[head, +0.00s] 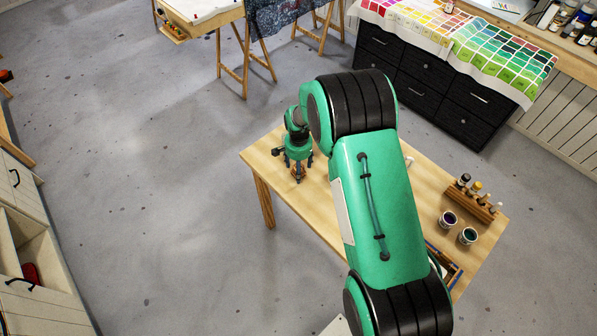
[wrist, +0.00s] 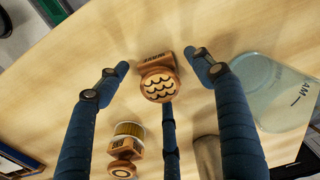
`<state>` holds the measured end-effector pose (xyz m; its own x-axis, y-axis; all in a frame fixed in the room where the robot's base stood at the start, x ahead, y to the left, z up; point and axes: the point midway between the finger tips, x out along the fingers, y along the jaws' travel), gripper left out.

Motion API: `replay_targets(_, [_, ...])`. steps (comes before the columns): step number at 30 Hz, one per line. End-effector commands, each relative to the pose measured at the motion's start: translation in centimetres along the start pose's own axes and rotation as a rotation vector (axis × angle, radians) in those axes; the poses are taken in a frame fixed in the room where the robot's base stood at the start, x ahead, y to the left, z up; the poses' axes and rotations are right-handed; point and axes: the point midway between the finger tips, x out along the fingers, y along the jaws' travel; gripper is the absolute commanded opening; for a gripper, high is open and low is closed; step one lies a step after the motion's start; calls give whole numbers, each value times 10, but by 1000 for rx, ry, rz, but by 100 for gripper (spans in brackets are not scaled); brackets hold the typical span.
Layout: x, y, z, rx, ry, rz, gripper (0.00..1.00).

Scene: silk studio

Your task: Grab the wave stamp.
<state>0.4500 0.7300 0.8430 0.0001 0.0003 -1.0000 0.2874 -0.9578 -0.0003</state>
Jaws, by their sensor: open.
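The wave stamp (wrist: 158,86) is a wooden stamp with dark wave lines on its round top and a lettered block behind it. In the wrist view it sits on the wooden table (wrist: 130,35), between the spread fingers of my gripper (wrist: 158,70). Two dark blue fingers flank it left and right, and a third comes up from below close to its near side. My gripper is open. In the head view my gripper (head: 297,170) points down over the table's left end, and the stamp is too small there to make out clearly.
A second wooden stamp (wrist: 124,152) stands left of the near finger. A clear, lettered item (wrist: 272,90) lies to the right, with a grey cylinder (wrist: 207,155) nearer. Paint jars (head: 468,236) and a bottle rack (head: 474,198) stand at the table's right.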

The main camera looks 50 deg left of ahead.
Motion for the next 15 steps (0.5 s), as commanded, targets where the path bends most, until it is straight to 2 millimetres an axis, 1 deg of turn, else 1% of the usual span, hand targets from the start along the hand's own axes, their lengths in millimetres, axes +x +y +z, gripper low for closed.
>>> replay_targets(8, [0, 0, 0, 0, 0, 0, 67])
replay_targets(9, [0, 0, 0, 0, 0, 0, 65])
replay_targets(14, [0, 0, 0, 0, 0, 0, 33])
replay_targets(15, [0, 0, 0, 0, 0, 0, 25])
